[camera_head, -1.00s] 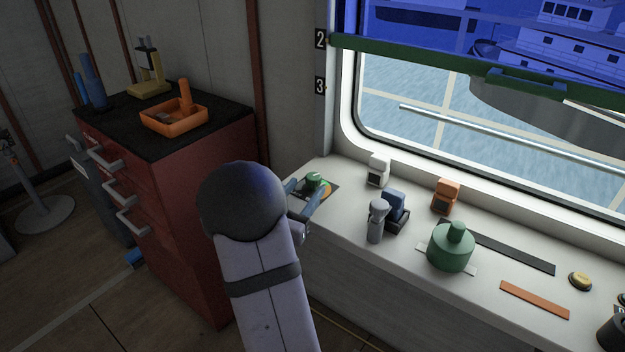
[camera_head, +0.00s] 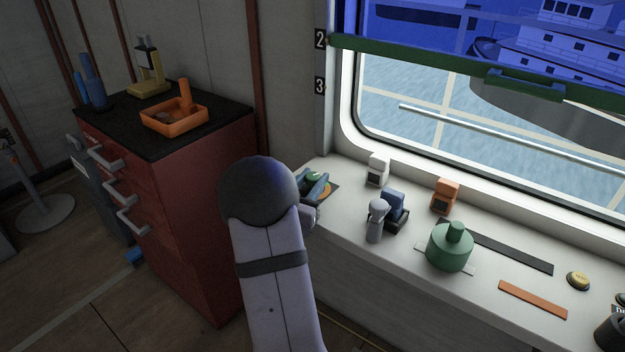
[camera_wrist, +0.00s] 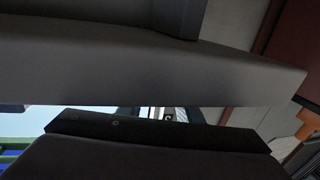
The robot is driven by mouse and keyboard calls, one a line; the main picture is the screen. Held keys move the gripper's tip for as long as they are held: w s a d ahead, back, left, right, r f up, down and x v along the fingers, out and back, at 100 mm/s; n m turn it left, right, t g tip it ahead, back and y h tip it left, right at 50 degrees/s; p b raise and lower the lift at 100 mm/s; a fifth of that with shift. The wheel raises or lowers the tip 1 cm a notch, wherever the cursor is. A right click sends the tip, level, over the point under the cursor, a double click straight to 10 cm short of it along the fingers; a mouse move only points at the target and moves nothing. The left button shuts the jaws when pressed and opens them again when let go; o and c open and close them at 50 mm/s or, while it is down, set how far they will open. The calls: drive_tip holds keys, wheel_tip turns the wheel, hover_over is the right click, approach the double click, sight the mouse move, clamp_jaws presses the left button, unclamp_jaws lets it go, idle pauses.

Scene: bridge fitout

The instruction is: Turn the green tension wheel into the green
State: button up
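The green tension wheel (camera_head: 313,176) sits at the left end of the white window sill, on a dark plate with an orange and yellow patch (camera_head: 325,189) beside it. In the head view my gripper (camera_head: 319,186) is at the wheel, its blue-grey fingers overlapping it and covering part of it. My dark wrist joint hides the rest of the gripper. I cannot tell whether the fingers touch the wheel or how far apart they are. The wrist view is filled by large grey and dark parts close to the lens; the wheel cannot be made out there.
On the sill to the right stand a white device (camera_head: 377,168), a grey and blue device (camera_head: 378,220), an orange device (camera_head: 445,195) and a green round-topped body (camera_head: 450,248). A red cabinet (camera_head: 190,210) with an orange tray (camera_head: 174,124) stands left of my arm.

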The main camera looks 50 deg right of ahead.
sight(310, 183)
drive_tip(key=shift+n+t+y+b, duration=0.3)
drive_tip(key=shift+n+t+b, duration=0.4)
drive_tip(key=shift+t, duration=0.5)
drive_tip(key=o, duration=1)
drive_tip(key=shift+o, duration=0.2)
drive_tip(key=shift+a, duration=0.1)
drive_tip(key=shift+b+v, duration=0.3)
drive_tip(key=shift+v, duration=3.3)
